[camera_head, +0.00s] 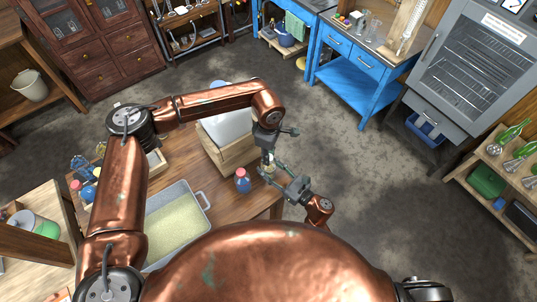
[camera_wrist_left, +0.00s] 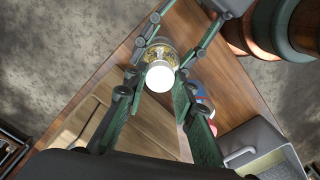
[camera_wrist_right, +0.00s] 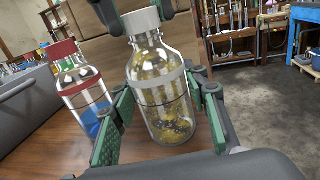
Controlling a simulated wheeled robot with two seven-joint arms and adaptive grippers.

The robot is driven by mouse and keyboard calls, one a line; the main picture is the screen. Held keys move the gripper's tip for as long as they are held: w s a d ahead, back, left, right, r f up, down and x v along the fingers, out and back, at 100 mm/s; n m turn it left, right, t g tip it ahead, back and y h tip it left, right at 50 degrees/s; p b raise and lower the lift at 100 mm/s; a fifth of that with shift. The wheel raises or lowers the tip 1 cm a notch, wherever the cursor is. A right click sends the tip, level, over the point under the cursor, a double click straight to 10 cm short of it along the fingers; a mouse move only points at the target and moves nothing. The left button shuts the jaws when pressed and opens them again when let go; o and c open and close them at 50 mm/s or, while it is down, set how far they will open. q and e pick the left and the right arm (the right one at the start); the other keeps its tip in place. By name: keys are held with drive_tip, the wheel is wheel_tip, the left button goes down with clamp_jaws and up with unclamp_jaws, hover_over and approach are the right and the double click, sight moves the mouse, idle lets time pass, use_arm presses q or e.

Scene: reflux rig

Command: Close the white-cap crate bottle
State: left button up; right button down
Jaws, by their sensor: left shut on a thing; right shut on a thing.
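A clear glass bottle (camera_wrist_right: 160,100) with yellowish contents stands upright in the right wrist view. Its white cap (camera_wrist_right: 142,20) is at the top of its neck; I cannot tell how tightly it is screwed on. The cap also shows from above in the left wrist view (camera_wrist_left: 160,76). My right gripper (camera_wrist_right: 168,112) is shut on the bottle's body from the side. My left gripper (camera_wrist_left: 157,85) reaches down from above and is shut on the white cap. In the head view the bottle (camera_head: 267,170) is small and partly hidden between the grippers.
A red-capped bottle with blue liquid (camera_wrist_right: 82,95) stands close beside the held bottle on the wooden table (camera_head: 262,200). A wooden crate (camera_head: 232,158) is behind it, and a grey tray (camera_head: 207,200) lies left. Open floor is on the right.

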use_arm(q)
drive_tip(key=m, duration=1.2)
drive_tip(key=shift+w, duration=0.1)
drive_tip(key=m, duration=1.2)
drive_tip(key=o, duration=0.7)
drive_tip(key=shift+f, duration=0.1)
